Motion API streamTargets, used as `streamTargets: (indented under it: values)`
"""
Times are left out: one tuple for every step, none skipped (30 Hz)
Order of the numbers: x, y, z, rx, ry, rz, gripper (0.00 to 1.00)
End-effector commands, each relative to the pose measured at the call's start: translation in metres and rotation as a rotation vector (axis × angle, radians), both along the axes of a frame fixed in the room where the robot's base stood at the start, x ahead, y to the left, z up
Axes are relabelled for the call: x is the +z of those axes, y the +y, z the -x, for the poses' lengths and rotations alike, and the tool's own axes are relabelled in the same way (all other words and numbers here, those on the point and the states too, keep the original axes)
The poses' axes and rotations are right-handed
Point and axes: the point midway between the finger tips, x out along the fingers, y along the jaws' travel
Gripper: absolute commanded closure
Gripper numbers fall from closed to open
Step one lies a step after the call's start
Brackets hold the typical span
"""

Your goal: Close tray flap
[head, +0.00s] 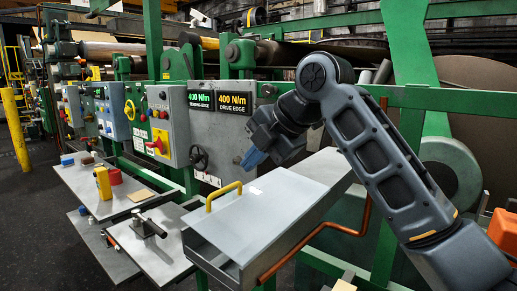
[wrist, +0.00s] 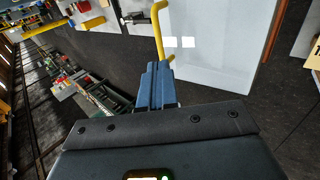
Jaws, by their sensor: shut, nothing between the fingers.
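The tray (head: 222,259) is a grey metal box in the middle of the head view. Its flap (head: 272,204) is a light grey panel that lies about flat across the top; I cannot tell whether it is fully seated. A yellow handle (head: 223,195) stands at the flap's left end. My gripper (head: 250,159) has blue fingers, shut and empty, and appears above the flap, beyond the handle. In the wrist view the shut fingers (wrist: 156,83) overlap the lower end of the handle (wrist: 158,32) in the picture; contact cannot be told. The pale flap (wrist: 225,50) spreads to their right.
A copper pipe (head: 316,232) runs along the tray's right side. Side shelves (head: 118,188) at left hold a yellow block (head: 103,182), a red cylinder (head: 115,176) and a metal-handled piece (head: 149,228). A handwheel (head: 198,158) and control boxes stand behind. Dark floor is open at far left.

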Motion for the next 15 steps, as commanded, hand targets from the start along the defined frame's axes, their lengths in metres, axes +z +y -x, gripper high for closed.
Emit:
streamTargets:
  values:
    - [-0.007,0.006,-0.004,0.001,0.005,0.0,1.0]
    - [-0.012,0.01,-0.006,0.0,0.004,0.001,1.0]
    - [-0.018,0.014,-0.009,0.0,0.005,0.001,1.0]
    - [-0.022,0.017,-0.012,0.0,0.004,0.001,1.0]
    - [-0.026,0.02,-0.014,0.0,0.004,0.001,1.0]
    - [-0.032,0.024,-0.017,0.001,0.004,0.001,1.0]
    - [-0.035,0.026,-0.019,0.0,0.002,0.001,1.0]
    - [-0.039,0.029,-0.021,0.0,0.003,0.002,1.0]
    - [-0.043,0.032,-0.023,-0.001,0.003,0.0,1.0]
    - [-0.047,0.034,-0.025,-0.001,0.003,0.0,1.0]
    - [-0.05,0.036,-0.026,-0.001,0.003,0.001,1.0]
    - [-0.053,0.038,-0.028,0.0,0.002,0.001,1.0]
    - [-0.055,0.04,-0.029,0.0,0.002,0.001,1.0]
    - [-0.057,0.041,-0.03,0.001,0.002,0.001,1.0]
    - [-0.06,0.043,-0.032,0.001,0.002,0.001,1.0]
